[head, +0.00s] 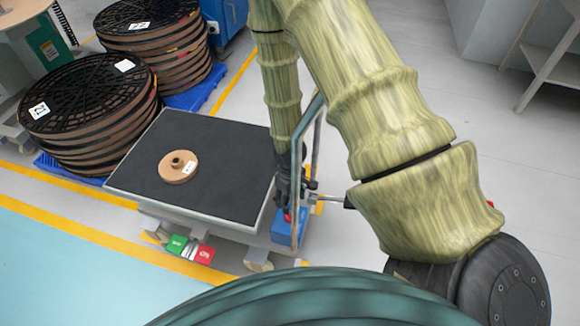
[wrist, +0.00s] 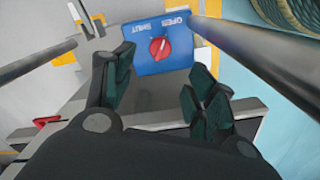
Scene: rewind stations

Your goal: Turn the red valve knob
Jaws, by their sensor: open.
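The red valve knob (wrist: 160,48) is round with a pale pointer line and sits on a blue plate (wrist: 180,63) lettered OPEN and SHUT. In the wrist view it is beyond my gripper (wrist: 158,90), between the two fingers in the picture and apart from them. The fingers are spread wide with nothing between them. In the head view my gripper (head: 285,196) points down just above the knob (head: 288,216), which is partly hidden. The blue plate (head: 284,232) is at the right end of the cart.
Grey rails (head: 297,170) stand close beside my gripper, and they flank the knob in the wrist view. A dark-topped cart (head: 225,195) carries a small tan roll (head: 178,167). Stacked black reels (head: 90,100) stand at left. Open floor lies right of the cart.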

